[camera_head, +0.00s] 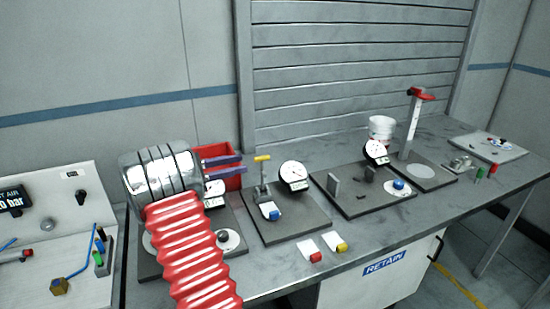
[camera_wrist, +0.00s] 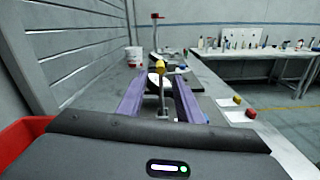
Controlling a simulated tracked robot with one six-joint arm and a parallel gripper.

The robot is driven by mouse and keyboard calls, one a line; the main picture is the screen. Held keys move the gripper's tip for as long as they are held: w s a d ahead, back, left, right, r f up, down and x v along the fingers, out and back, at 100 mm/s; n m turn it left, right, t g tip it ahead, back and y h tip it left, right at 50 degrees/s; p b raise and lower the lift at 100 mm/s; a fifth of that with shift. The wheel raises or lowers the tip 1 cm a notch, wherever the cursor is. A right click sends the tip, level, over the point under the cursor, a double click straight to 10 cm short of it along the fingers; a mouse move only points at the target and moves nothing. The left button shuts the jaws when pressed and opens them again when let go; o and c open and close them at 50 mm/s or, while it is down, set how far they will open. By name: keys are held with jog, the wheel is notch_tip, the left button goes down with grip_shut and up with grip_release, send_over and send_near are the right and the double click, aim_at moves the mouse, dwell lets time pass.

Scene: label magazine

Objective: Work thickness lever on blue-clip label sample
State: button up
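The thickness gauge stands on a dark plate (camera_head: 300,225) in the middle of the bench, with a white dial (camera_head: 293,176) and an upright lever with a yellow handle (camera_head: 262,158). The label sample with the blue clip (camera_head: 271,211) lies at the foot of the lever. My gripper (camera_head: 242,163) has two purple fingers and is left of the lever, at about handle height. In the wrist view the fingers (camera_wrist: 160,108) are spread apart, and the lever shows ahead between them. I see nothing held.
Two samples, one with a red clip (camera_head: 315,257) and one with a yellow clip (camera_head: 341,247), lie near the front edge. A red bin (camera_head: 214,158) is behind my gripper. Another dial station (camera_head: 376,150), a white bucket (camera_head: 381,129) and a red-handled press (camera_head: 415,110) stand to the right.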

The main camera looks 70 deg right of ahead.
aim_at(262, 159)
dwell(0.3)
jog(key=x, duration=1.4)
jog(key=shift+a, duration=0.1)
jog(key=shift+c, duration=0.5)
grip_shut()
